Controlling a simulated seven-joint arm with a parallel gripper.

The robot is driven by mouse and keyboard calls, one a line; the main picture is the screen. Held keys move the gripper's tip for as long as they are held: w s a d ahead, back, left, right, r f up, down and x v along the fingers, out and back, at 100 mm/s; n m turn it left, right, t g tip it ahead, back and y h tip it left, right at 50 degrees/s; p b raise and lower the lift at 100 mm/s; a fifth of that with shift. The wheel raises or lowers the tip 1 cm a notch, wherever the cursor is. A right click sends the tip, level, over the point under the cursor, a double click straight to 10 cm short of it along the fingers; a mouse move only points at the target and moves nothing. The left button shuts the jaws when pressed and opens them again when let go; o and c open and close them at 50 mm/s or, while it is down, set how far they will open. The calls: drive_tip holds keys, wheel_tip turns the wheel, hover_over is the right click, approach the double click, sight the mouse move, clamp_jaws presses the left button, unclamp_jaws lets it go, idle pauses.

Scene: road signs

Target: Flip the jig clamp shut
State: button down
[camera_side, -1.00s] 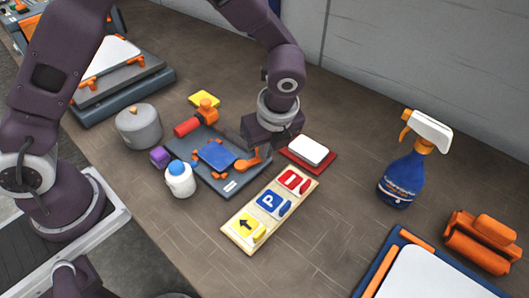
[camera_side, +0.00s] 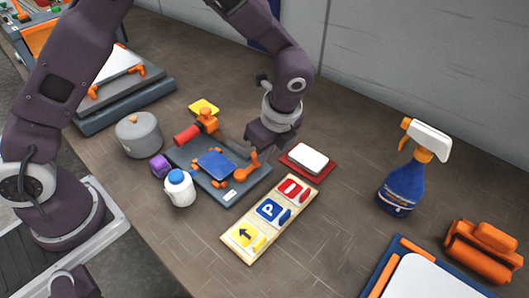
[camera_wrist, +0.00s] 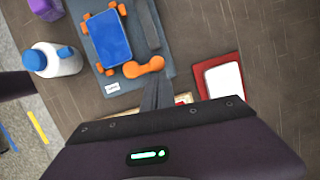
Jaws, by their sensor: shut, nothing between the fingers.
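The jig (camera_side: 222,188) is a dark grey base with a blue plate (camera_side: 215,163) on it, held between small orange pieces. An orange lever (camera_side: 246,167) with a rounded end stands at the jig's right side; it also shows in the wrist view (camera_wrist: 143,68). A dark bar (camera_wrist: 146,24) runs along the jig beside the blue plate, not across it. My gripper (camera_side: 266,148) is shut and empty, just to the right of the lever; its fingers (camera_wrist: 158,88) point at the jig's edge in the wrist view. Whether they touch the lever is unclear.
A sign board (camera_side: 269,217) with several coloured tiles lies in front, and a red tray with a white block (camera_side: 309,158) is to the right. A white bottle (camera_side: 180,189), purple cube (camera_side: 160,165), grey pot (camera_side: 139,134) and red-handled orange piece (camera_side: 188,133) crowd the left. A spray bottle (camera_side: 405,185) stands right.

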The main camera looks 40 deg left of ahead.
drive_tip(key=d, duration=0.2)
drive_tip(key=d+r, duration=0.1)
drive_tip(key=d, duration=0.1)
drive_tip(key=shift+s+d, duration=0.1)
drive_tip(key=shift+s, duration=0.2)
drive_tip(key=v, duration=1)
